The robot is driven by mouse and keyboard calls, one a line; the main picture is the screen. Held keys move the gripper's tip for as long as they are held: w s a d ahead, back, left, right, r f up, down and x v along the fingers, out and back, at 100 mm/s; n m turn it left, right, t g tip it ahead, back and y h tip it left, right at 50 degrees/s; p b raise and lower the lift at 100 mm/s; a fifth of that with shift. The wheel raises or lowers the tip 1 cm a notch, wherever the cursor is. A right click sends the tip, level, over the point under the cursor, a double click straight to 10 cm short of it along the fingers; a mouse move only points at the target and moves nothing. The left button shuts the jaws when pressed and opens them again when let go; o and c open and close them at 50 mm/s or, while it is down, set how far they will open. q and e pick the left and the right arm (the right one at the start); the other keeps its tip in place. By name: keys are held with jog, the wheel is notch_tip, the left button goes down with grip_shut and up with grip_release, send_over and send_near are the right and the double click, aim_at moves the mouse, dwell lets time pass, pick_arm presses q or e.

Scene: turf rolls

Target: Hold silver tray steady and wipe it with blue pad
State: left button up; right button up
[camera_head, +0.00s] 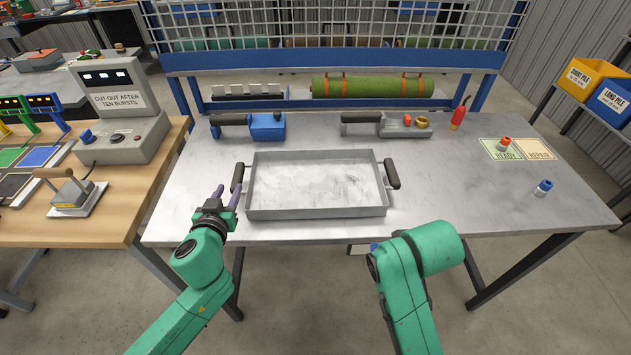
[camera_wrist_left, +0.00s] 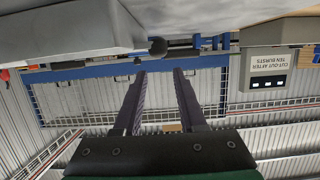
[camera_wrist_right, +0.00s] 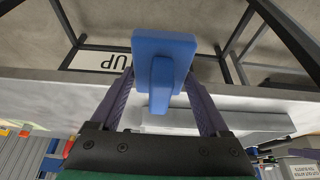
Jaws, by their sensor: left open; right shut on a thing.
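The silver tray (camera_head: 316,212) lies on the grey workbench, with a dark handle at each short end and smudges on its floor. My left gripper (camera_head: 227,196) is open and empty, just left of and in front of the left handle (camera_head: 238,177). In the left wrist view the tray (camera_wrist_left: 70,38) shows at upper left, with nothing between the fingers (camera_wrist_left: 159,82). My right gripper (camera_wrist_right: 160,88) is shut on the grip of the blue pad (camera_wrist_right: 165,43), by the bench's front edge. In the head view my right arm hides most of this.
A blue tool (camera_head: 267,126) and a grey tool (camera_head: 405,128) with dark grips lie behind the tray. The bench right of the tray is mostly clear.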

aim_at(237, 176)
pick_arm(q)
jog(key=x, duration=0.2)
jog(key=b+x, duration=0.1)
jog(key=x, duration=0.2)
jog(key=f+b+x, duration=0.1)
jog(key=x, duration=0.2)
pick_arm(e)
jog(key=x, duration=0.3)
jog(key=shift+w, duration=0.1)
pick_arm(q)
jog(key=shift+w+r, duration=0.1)
jog(key=shift+w, duration=0.3)
pick_arm(e)
jog(key=shift+s+f, duration=0.15)
jog(key=shift+s, duration=0.1)
pick_arm(q)
jog(key=shift+w, duration=0.2)
pick_arm(e)
jog(key=shift+w, duration=0.1)
pick_arm(q)
grip_shut()
jog(key=shift+r, duration=0.1)
pick_arm(e)
jog(key=shift+f, duration=0.1)
dwell(0.3)
pick_arm(q)
jog(key=shift+f, duration=0.25)
